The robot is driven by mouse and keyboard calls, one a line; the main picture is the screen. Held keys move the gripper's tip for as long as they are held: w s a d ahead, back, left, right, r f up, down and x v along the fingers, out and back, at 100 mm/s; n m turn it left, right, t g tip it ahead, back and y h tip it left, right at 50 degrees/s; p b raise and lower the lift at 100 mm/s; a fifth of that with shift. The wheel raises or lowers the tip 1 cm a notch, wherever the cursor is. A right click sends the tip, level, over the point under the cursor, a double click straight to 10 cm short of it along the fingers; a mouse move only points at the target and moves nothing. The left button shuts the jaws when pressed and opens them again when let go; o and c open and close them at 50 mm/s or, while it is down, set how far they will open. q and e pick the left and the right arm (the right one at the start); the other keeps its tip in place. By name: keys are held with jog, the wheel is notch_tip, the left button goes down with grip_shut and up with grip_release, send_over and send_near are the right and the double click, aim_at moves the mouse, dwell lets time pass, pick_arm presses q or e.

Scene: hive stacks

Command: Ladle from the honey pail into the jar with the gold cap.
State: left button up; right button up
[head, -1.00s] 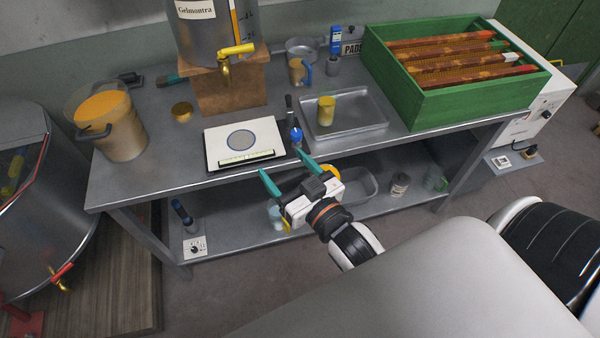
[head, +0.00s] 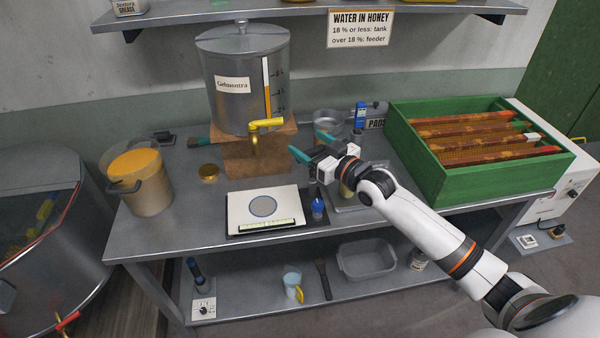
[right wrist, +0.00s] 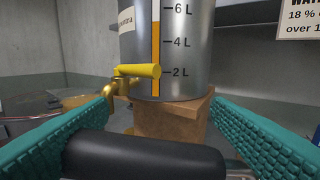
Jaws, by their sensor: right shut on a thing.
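The honey pail (head: 150,198), clear with amber honey and a dark handle, stands at the table's left end. A jar (head: 346,189) with a yellowish look stands in the metal tray (head: 368,201), mostly hidden by my right arm. A loose gold cap (head: 209,171) lies left of the wooden block. My right gripper (head: 308,146) is over the table, left of the green box. In the right wrist view a black rounded handle (right wrist: 145,156) lies between its teal fingers; what it belongs to is out of sight. My left gripper is not in view.
A steel tank (head: 232,95) with a yellow-handled tap stands on a wooden block (head: 258,160). A scale (head: 262,209) with a blue bottle (head: 318,208) beside it is at the front. The green frame box (head: 470,196) fills the right. Table between pail and scale is clear.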

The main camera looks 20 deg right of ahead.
jog(key=shift+w+d+f+b, duration=0.35)
jog(key=shift+d+f+b, duration=0.2)
jog(key=shift+f+b, duration=0.4)
jog(key=shift+w+d+f+b, duration=0.35)
jog(key=shift+d+f+b, duration=0.2)
jog(key=shift+b, duration=0.65)
jog(key=shift+w+d+r+m+p, duration=0.2)
jog(key=shift+d+r+m+p, duration=0.4)
jog(key=shift+r+m, duration=0.4)
jog(key=shift+w+d+r+m, duration=0.3)
jog(key=shift+d+r+m, duration=0.35)
jog(key=shift+d+m, duration=0.25)
